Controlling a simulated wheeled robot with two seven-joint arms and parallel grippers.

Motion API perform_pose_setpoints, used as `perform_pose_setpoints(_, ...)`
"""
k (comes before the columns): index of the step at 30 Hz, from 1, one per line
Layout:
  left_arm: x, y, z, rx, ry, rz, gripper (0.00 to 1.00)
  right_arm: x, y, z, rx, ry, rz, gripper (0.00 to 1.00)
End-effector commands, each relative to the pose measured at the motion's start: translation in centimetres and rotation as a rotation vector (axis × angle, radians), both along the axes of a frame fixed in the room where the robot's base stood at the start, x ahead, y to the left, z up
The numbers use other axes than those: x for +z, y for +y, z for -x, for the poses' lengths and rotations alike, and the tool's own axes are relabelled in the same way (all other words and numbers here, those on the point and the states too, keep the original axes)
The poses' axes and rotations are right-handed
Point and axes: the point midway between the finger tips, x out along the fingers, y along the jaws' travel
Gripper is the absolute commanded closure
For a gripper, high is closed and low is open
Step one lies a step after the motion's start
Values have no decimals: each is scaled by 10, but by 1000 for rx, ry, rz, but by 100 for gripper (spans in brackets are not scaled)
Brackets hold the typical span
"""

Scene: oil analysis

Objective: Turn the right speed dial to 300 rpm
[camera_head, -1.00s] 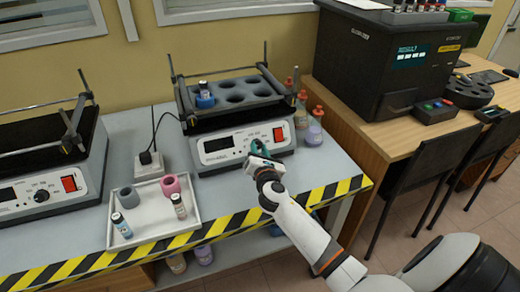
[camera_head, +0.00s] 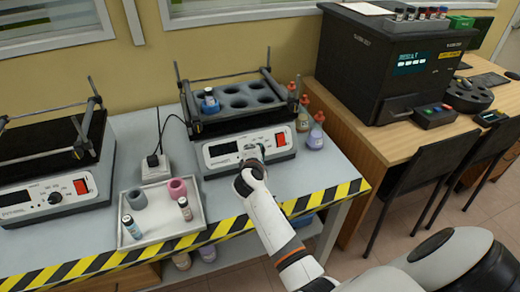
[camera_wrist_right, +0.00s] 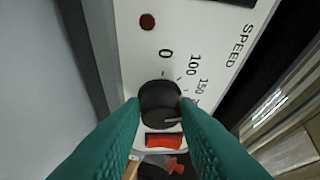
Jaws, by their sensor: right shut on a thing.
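The right shaker (camera_head: 215,158) stands on the bench with a display, a knob area and a red switch (camera_head: 280,139) on its front panel. My right gripper (camera_head: 252,150) is at this panel and covers the dial in the head view. In the right wrist view, the black speed dial (camera_wrist_right: 160,98) sits between my teal fingertips (camera_wrist_right: 160,108), which are shut on it. Marks 0, 100 and 150 show beside it. Its white pointer line (camera_wrist_right: 173,121) faces lower right, past the 150 mark. The number there is hidden by a finger. My left gripper is out of view.
A second shaker (camera_head: 20,205) stands on the left. A white tray (camera_head: 160,228) with vials and small cups lies between them, near the striped bench edge. Bottles (camera_head: 316,135) stand right of the right shaker. A black analyzer (camera_head: 385,60) is on the desk.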

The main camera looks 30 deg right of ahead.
Motion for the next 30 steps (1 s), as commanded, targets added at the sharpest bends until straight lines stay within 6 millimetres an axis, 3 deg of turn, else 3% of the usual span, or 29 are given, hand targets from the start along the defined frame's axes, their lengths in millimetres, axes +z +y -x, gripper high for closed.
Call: perform_pose_setpoints(30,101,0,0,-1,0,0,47,15,-4,-4,-453,-199,-829,95)
